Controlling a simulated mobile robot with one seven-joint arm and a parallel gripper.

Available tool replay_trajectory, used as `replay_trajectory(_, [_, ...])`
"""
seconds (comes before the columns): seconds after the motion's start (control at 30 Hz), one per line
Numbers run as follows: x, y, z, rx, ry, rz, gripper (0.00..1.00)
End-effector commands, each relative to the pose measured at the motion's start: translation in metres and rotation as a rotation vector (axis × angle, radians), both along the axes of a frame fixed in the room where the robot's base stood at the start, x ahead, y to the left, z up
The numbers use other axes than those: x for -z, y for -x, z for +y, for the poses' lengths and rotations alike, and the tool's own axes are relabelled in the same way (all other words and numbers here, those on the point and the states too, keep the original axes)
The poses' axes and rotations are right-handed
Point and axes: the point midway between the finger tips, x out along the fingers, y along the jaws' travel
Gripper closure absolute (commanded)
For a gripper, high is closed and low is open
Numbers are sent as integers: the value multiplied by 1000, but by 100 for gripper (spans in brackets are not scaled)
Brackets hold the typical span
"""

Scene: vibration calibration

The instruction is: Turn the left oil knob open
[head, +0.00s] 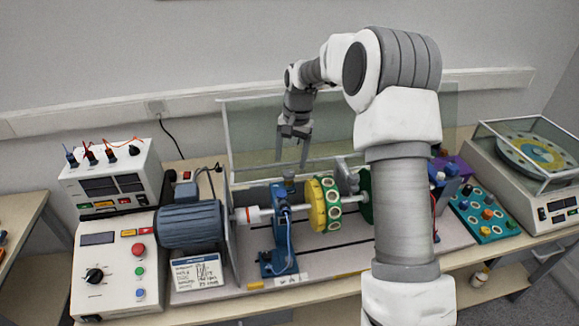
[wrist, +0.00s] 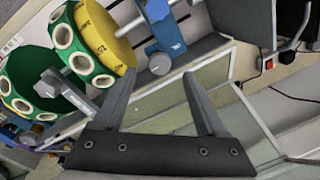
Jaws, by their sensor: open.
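The left oil knob (head: 289,179) is a small grey piece on top of the left blue bearing stand (head: 281,222). In the wrist view the knob (wrist: 160,64) shows as a round grey cap beside the blue stand (wrist: 164,38), just beyond the fingertips. My gripper (head: 292,158) points down above the knob, its fingers spread apart with nothing between them. The open fingers also show in the wrist view (wrist: 160,75). I cannot tell exactly how far the fingertips are from the knob; no contact is visible.
A yellow and green disc (head: 323,204) sits on the shaft right of the stand. A blue-grey motor (head: 190,225) stands left. A clear guard panel (head: 245,137) rises behind the rig. My arm hides part of the rig's right side.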

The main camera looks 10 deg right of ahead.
Motion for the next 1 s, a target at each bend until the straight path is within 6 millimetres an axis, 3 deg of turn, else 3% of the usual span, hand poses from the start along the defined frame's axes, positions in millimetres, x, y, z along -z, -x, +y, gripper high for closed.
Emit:
replay_trajectory(0.1, [20, -1, 2, 0, 0, 2, 26])
replay_trajectory(0.3, [38, -2, 3, 1, 0, 1, 26])
replay_trajectory(0.63, [41, -3, 4, 0, 1, -1, 26])
replay_trajectory(1.0, [41, -3, 4, 0, 1, -1, 92])
